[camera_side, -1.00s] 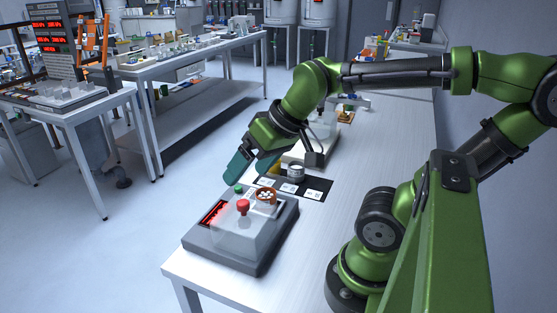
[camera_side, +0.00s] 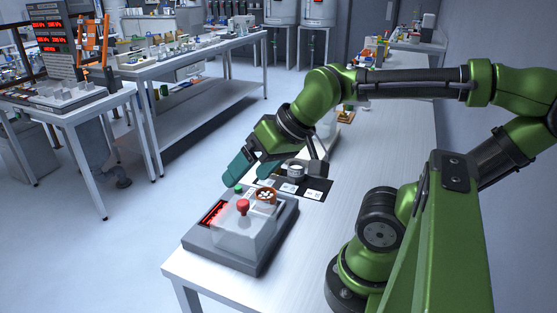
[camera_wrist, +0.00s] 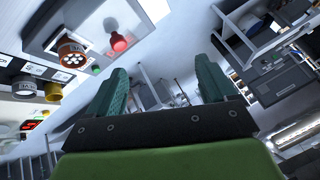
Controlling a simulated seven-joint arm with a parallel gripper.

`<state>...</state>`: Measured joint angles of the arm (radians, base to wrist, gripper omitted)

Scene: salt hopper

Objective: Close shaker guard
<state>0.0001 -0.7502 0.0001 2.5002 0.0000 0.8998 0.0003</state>
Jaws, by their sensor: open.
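The shaker unit (camera_side: 200,243) is a grey box at the front end of the bench. A clear guard (camera_side: 256,238) shows as a see-through box on top of it; I cannot tell if it is fully shut. A red knob (camera_side: 243,206), a round brown part with white dots (camera_side: 267,195), a green button (camera_side: 239,188) and a red display (camera_side: 215,213) show there. My gripper (camera_side: 252,178) is open and empty, above the far edge of the unit. In the wrist view, its fingers (camera_wrist: 160,88) are apart, with the red knob (camera_wrist: 118,42) at upper left.
A black labelled mat (camera_side: 322,184) lies behind the unit, with a small pale cup (camera_side: 296,171) on it. A yellow cup (camera_wrist: 54,91) shows in the wrist view. Another table (camera_side: 190,62) stands across the floor.

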